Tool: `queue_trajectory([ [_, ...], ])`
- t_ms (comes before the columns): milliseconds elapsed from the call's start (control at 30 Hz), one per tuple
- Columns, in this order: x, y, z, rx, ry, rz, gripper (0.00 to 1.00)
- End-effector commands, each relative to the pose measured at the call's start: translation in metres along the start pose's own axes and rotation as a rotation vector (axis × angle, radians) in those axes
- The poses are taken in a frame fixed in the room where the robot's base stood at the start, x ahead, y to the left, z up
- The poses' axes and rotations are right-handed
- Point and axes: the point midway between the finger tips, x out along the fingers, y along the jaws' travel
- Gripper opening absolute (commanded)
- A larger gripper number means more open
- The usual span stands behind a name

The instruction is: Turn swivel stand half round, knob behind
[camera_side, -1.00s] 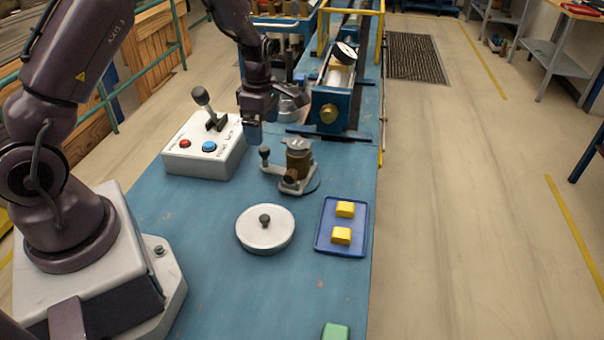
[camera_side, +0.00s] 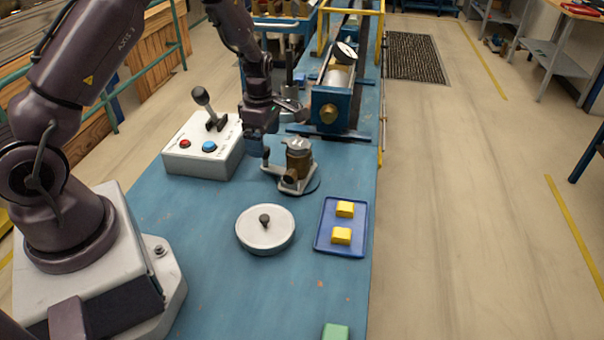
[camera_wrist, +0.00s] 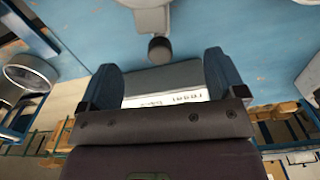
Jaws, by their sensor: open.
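The swivel stand (camera_side: 297,187) is a grey plate with an arm reaching left. It carries an upright brass-coloured meter body (camera_side: 299,160). The stand's dark knob (camera_side: 266,158) stands at the left end of that arm, on the side toward the control box. My gripper (camera_side: 256,148) points down just above and beside the knob, with its jaws open. In the wrist view the knob (camera_wrist: 160,48) shows between the lines of the two blue fingers, at about their tip level. The pale stand arm (camera_wrist: 150,18) shows beyond it. I cannot tell whether a finger touches the knob.
A white control box (camera_side: 203,150) with a lever and red and blue buttons stands close left. A blue clamp fixture (camera_side: 331,108) with a gauge is behind. In front are a round grey lid (camera_side: 265,231) and a blue tray (camera_side: 327,244) with two yellow blocks.

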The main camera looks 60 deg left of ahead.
Motion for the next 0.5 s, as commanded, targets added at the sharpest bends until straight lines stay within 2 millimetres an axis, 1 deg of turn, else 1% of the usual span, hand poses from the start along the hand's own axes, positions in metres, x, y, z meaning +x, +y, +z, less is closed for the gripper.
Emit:
queue_trajectory([
  [500,0.016,0.000,0.000,0.000,0.000,0.000,0.89],
])
